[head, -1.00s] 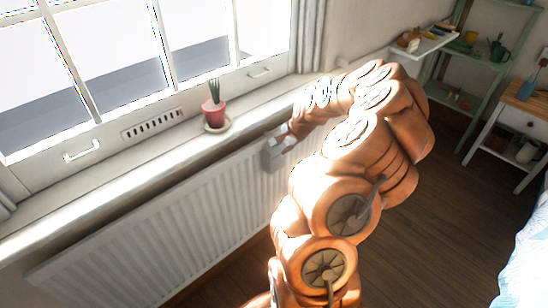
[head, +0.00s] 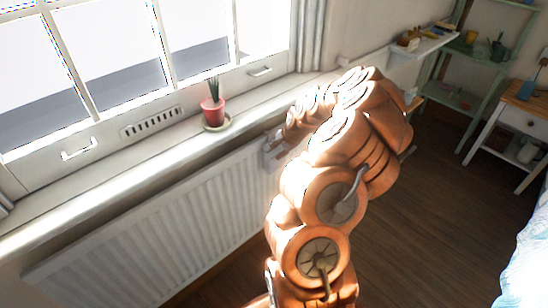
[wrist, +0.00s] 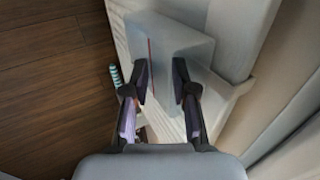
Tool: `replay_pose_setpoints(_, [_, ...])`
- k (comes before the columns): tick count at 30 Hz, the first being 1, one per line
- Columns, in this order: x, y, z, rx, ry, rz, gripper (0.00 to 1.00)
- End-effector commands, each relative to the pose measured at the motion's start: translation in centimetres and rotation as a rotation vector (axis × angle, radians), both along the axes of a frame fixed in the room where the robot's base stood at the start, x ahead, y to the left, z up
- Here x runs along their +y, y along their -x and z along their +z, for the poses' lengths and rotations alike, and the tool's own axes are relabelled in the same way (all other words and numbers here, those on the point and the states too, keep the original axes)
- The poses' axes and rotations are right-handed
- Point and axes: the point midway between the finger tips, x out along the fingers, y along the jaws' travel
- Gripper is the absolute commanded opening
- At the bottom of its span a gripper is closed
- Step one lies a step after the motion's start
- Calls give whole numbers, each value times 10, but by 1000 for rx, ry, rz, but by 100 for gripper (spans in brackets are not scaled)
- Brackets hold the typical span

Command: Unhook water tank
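The water tank (wrist: 185,45) is a pale grey box with a thin red line on one side, seen close up in the wrist view. It sits against the white radiator. In the head view a small grey-white part of it (head: 269,152) shows at the radiator's far end, and my arm hides the rest. My gripper (wrist: 161,82) has its two dark fingers apart at the tank, with grey tank surface between and behind the tips. Whether the fingers press on it cannot be told. In the head view my gripper is mostly hidden behind the orange arm.
The radiator (head: 150,215) runs below the window sill (head: 120,170). A red plant pot (head: 213,112) on a saucer stands on the sill above. A green shelf (head: 462,100) and a white side table (head: 510,120) are at the right. The wooden floor (head: 425,220) between is clear.

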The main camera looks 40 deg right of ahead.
Motion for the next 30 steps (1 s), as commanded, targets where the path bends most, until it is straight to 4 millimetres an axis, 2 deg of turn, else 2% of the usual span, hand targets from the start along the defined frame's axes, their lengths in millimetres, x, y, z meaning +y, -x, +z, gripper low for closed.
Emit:
replay_pose_setpoints(1, [0, -1, 0, -1, 0, 0, 14])
replay_pose_setpoints(5, [1, -1, 0, -2, 0, 0, 1])
replay_pose_setpoints(6, [1, -1, 0, -2, 0, 0, 0])
replay_pose_setpoints(30, [0, -2, 15, -4, 2, -1, 0])
